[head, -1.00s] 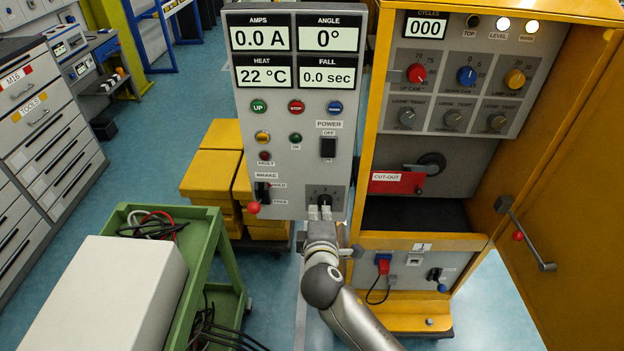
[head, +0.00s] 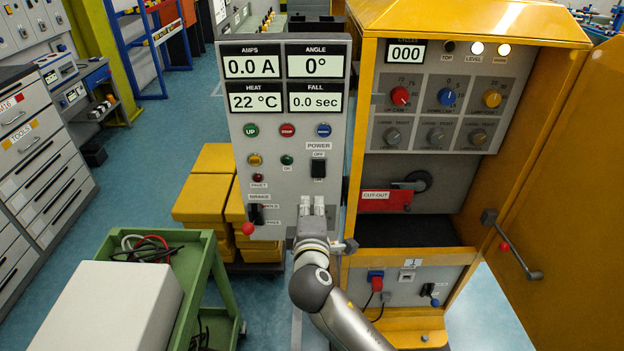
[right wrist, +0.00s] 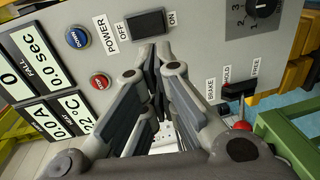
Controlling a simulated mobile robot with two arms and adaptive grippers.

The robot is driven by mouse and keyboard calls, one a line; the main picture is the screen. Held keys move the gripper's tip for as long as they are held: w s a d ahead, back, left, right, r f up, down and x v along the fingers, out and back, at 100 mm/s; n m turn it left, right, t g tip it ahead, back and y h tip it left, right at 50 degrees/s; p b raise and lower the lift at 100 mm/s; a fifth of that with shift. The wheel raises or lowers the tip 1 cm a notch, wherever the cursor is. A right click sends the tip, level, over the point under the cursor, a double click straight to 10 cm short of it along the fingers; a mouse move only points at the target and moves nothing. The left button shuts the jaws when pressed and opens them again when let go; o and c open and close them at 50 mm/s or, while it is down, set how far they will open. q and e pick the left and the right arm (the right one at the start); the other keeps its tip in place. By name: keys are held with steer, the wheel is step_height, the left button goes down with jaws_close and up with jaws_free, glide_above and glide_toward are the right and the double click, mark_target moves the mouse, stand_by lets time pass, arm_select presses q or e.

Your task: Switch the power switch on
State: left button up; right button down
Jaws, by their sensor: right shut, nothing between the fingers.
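The power switch (head: 318,168) is a black rocker on the grey control panel, under a POWER label, with OFF above it in the head view. It also shows in the right wrist view (right wrist: 146,23), between the OFF and ON labels. Which side is pressed in I cannot tell. My right gripper (head: 312,203) is shut and empty, in front of the panel just below the switch. In the right wrist view its fingertips (right wrist: 163,64) lie close to the switch, seemingly apart from it. The gripper hides the rotary knob (right wrist: 265,8) in the head view. My left gripper is not in view.
The brake lever (head: 249,228) with a red ball sits at the panel's lower left. A yellow cabinet (head: 365,120) with an open door stands to the right. A green cart (head: 215,275) carries a white box (head: 120,300) at the lower left.

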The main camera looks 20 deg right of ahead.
mark_target(313, 176)
steer(key=p+x, duration=0.2)
steer(key=x, duration=0.8)
steer(key=shift+w+f, duration=0.1)
steer(key=shift+w, duration=0.15)
steer(key=b, duration=0.1)
steer(key=f+b, duration=0.1)
steer(key=b, duration=0.1)
steer(key=shift+w+d+t, duration=0.1)
steer(key=shift+w+t, duration=0.2)
steer(key=shift+r+p, duration=0.3)
steer(key=shift+r, duration=0.1)
steer(key=shift+f, duration=0.1)
